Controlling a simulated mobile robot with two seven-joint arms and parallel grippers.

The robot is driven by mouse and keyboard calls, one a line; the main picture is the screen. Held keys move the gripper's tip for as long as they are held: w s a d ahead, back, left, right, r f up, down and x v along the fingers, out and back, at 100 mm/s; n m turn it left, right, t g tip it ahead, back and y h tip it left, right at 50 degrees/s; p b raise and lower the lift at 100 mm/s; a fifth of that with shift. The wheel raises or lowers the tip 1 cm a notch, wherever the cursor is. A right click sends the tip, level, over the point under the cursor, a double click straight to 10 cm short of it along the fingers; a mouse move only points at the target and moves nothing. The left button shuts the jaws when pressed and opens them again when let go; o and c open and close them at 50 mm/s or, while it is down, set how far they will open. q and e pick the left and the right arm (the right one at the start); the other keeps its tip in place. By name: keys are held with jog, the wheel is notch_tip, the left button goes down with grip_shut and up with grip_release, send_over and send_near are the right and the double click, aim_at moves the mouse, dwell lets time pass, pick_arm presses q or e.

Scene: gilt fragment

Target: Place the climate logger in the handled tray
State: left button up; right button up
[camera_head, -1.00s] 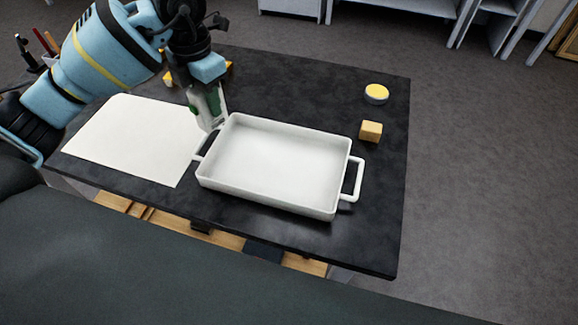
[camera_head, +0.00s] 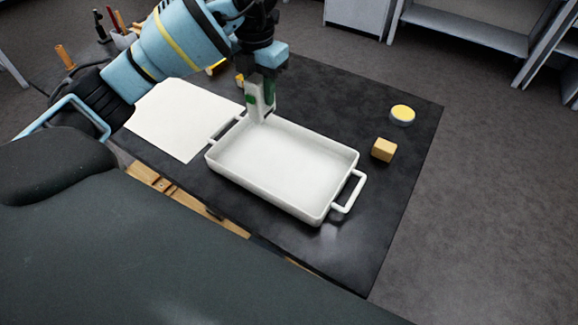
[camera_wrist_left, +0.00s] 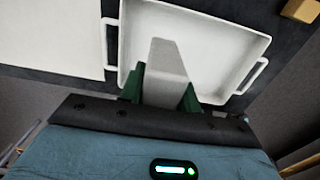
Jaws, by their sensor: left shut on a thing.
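The climate logger (camera_head: 256,104) is a pale, upright block held between the green fingertips of my left gripper (camera_head: 261,97). In the head view it is at the far left corner of the handled tray, by the rim; I cannot tell whether it touches. The white handled tray (camera_head: 334,196) is empty, with a loop handle at each short end. In the left wrist view the climate logger (camera_wrist_left: 165,70) stands out between the green fingers of the left gripper (camera_wrist_left: 163,88), with the handled tray (camera_wrist_left: 240,42) behind it. My right gripper is not in view.
The dark table (camera_head: 400,210) carries a white sheet (camera_head: 180,120) left of the tray. A wooden cube (camera_head: 384,150) and a round yellow-topped tin (camera_head: 402,115) stand to the right. Small yellow pieces (camera_head: 217,67) lie behind the left gripper. Pens stand at the far left.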

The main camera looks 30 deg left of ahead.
pick_arm(q)
send_over(265, 145)
jog(key=shift+f, duration=5)
jog(key=shift+f, duration=0.15)
jog(key=o, duration=1)
notch_tip(265, 145, up, 12)
jog(key=shift+r, duration=0.15)
